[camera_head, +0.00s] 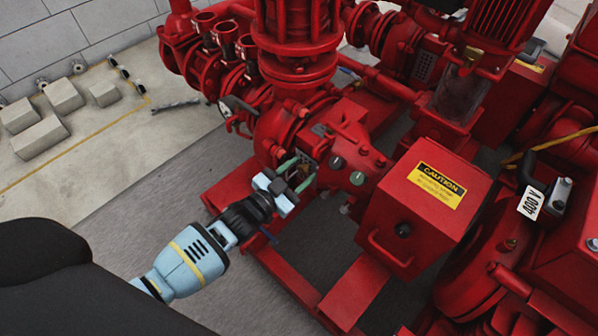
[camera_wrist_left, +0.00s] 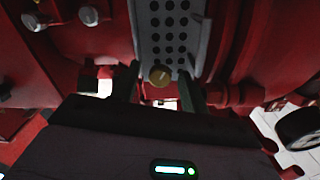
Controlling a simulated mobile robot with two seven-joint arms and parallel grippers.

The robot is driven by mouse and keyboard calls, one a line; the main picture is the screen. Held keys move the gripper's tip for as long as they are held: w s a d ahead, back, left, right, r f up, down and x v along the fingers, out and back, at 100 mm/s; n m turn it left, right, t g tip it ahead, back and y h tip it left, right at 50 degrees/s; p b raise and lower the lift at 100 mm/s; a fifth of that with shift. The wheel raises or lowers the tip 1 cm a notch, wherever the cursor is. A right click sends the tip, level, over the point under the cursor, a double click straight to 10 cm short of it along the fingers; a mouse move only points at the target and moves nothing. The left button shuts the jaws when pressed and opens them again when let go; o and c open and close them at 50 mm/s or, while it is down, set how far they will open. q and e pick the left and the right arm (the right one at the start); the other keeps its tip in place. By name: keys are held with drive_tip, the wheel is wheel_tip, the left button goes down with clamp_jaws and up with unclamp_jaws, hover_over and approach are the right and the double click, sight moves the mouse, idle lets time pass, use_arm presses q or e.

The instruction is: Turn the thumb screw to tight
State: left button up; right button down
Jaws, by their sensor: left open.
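The thumb screw (camera_wrist_left: 160,75) is a small brass-coloured round knob at the lower end of a grey perforated plate (camera_wrist_left: 168,30) in the left wrist view. My left gripper (camera_head: 297,174) is open, and its green-tipped fingers point at the red pump housing in the head view. In the left wrist view, the two fingers (camera_wrist_left: 162,85) stand on either side of the knob, with gaps visible. I cannot tell how far the knob is from the fingertips in depth. In the head view the knob is too small to make out. My right gripper is not in view.
A red box with a yellow caution label (camera_head: 437,186) stands right of my left gripper. Red frame beams (camera_head: 285,283) run below it. Red pipes and valves (camera_head: 225,45) crowd behind. Grey floor (camera_head: 130,215) is open to the left, with concrete blocks (camera_head: 40,138) farther back.

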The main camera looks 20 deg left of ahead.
use_arm(q)
drive_tip(key=c, duration=0.5)
clamp_jaws()
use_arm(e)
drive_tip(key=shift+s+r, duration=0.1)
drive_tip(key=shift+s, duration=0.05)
